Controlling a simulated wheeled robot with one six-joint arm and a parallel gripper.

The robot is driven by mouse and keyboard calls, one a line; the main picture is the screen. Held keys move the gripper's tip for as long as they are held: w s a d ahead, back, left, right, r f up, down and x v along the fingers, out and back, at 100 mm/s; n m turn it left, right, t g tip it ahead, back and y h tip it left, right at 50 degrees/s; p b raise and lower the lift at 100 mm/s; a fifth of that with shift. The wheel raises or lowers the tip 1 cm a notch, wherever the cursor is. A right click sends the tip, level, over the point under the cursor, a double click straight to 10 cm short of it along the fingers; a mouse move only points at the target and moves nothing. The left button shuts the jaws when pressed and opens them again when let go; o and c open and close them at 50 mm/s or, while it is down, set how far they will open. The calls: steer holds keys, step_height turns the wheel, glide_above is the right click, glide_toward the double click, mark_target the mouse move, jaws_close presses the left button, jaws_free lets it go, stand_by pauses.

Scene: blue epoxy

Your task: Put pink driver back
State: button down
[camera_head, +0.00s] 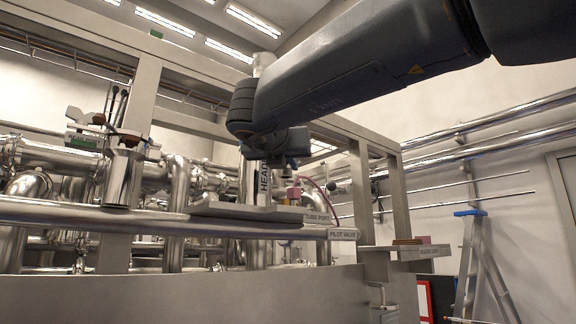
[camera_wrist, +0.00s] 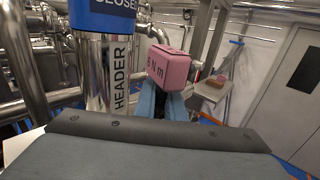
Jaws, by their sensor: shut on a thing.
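In the head view the driver shows as a small pink patch (camera_head: 294,193) under the end of my arm, close to the plate by the "TUBE PORT" label. My gripper is mostly hidden there behind the wrist. The driver's lower part is hidden, and I cannot tell whether it touches anything.
The "HEADER" pipe (camera_wrist: 118,78) with a blue sign stands just left of the driver. A small ledge (camera_head: 410,253) at the right bears a brown and pink thing (camera_head: 407,241). A metal cup (camera_head: 122,178) with tools stands at the left. A stepladder (camera_head: 478,262) stands at the far right.

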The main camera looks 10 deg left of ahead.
step_height(320, 180, up, 2)
steer(key=shift+p, duration=0.55)
